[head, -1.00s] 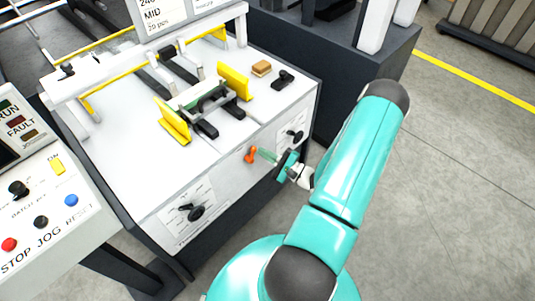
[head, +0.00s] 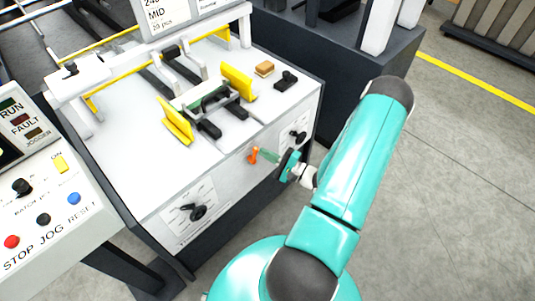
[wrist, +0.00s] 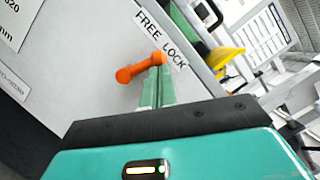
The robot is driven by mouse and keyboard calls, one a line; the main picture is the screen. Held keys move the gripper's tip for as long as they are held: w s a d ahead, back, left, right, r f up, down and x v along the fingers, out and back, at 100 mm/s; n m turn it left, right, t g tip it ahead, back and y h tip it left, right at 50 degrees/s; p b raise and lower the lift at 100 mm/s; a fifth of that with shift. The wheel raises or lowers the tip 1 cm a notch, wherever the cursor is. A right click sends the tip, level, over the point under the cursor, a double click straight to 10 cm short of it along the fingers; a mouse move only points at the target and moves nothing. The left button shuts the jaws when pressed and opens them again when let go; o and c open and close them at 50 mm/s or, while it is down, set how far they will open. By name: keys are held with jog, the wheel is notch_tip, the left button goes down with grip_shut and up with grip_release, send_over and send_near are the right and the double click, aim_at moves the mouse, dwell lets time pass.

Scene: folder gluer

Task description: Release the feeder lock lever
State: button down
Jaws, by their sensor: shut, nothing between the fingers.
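The feeder lock lever (head: 252,156) is a small orange handle on the front panel of the white feeder machine. In the wrist view the orange lever (wrist: 140,68) lies at a slant beside the printed words FREE and LOCK, with its thicker end at lower left. My gripper (head: 264,154) is at the panel, just right of the lever. In the wrist view my gripper's pale green fingers (wrist: 157,72) are together and empty, with their tips against or very close to the lever's right end. I cannot tell whether they touch it.
Black knobs sit on the panel to the left (head: 194,212) and right (head: 298,136) of the lever. A control console (head: 50,215) with coloured buttons stands at left.

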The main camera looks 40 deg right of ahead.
jog(key=n, duration=0.1)
jog(key=a+n+g, duration=0.1)
jog(key=n, duration=0.1)
jog(key=a+r+n, duration=0.1)
jog(key=n, duration=0.1)
jog(key=shift+r+g, duration=0.1)
jog(key=shift+g, duration=0.3)
jog(key=shift+a, duration=0.2)
jog(key=shift+a, duration=0.1)
dwell(0.4)
jog(key=w+d+v, duration=0.1)
jog(key=d+v, duration=0.2)
jog(key=v, duration=0.9)
jog(key=shift+s, duration=0.4)
jog(key=shift+d+r, duration=0.1)
jog(key=shift+r, duration=0.05)
